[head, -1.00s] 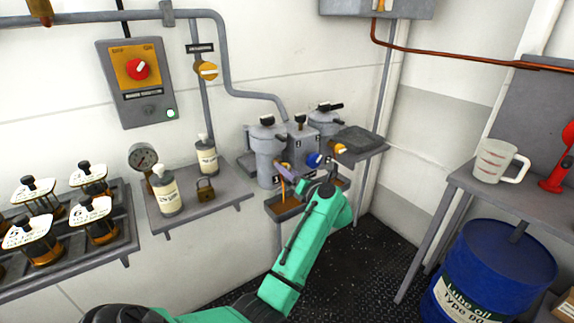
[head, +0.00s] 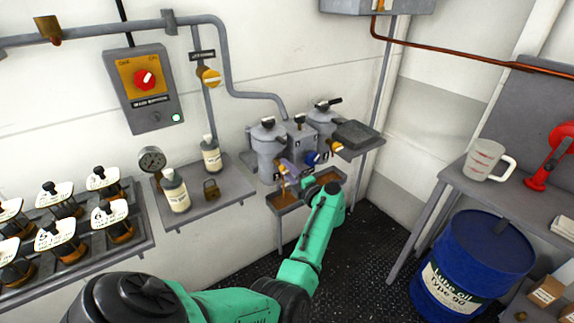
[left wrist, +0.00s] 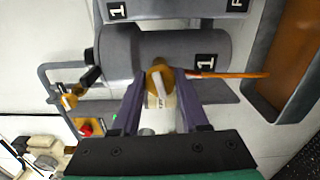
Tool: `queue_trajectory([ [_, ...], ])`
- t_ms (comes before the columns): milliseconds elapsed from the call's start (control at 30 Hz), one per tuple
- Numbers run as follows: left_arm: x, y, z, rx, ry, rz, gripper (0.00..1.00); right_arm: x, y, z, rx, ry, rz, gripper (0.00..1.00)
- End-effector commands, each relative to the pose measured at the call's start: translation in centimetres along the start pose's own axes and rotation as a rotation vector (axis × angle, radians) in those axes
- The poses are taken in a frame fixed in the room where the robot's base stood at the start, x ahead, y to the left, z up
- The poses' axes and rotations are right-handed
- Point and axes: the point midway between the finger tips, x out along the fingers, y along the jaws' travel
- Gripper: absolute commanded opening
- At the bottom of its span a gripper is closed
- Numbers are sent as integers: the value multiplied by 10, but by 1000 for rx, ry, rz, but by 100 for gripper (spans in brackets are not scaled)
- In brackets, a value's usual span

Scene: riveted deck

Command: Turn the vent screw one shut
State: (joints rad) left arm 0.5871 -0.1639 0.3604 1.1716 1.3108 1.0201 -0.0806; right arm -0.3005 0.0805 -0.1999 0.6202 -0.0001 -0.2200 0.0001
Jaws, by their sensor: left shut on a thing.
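Filter pot 1 (head: 266,155) is a grey pot with a lidded top, standing over the drip tray (head: 300,202). It lies sideways in the left wrist view (left wrist: 165,52). Vent screw one (left wrist: 158,76) is a brass-yellow knob with a pale mark, on that pot's side. My left gripper (left wrist: 160,92) has its purple fingers on both sides of the knob, shut on it; the arm hides the knob in the head view. A thin orange oil stream (left wrist: 235,74) runs from the screw towards the tray. My right gripper is not in view.
A shelf (head: 225,190) with bottles, gauge and padlock is left. A blue oil drum (head: 470,250) and a bench with a jug (head: 484,160) are right.

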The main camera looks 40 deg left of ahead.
Motion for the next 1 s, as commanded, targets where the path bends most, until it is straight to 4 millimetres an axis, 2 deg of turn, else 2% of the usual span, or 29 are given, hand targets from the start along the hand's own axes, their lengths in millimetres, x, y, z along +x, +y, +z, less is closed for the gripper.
queue_trajectory([
  [100,-1,1,1,84,-1,-4,0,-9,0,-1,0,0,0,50],
  [400,0,0,0,228,-2,-3,0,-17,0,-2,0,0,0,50],
  [1000,0,-1,0,268,0,-1,0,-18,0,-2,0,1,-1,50],
])
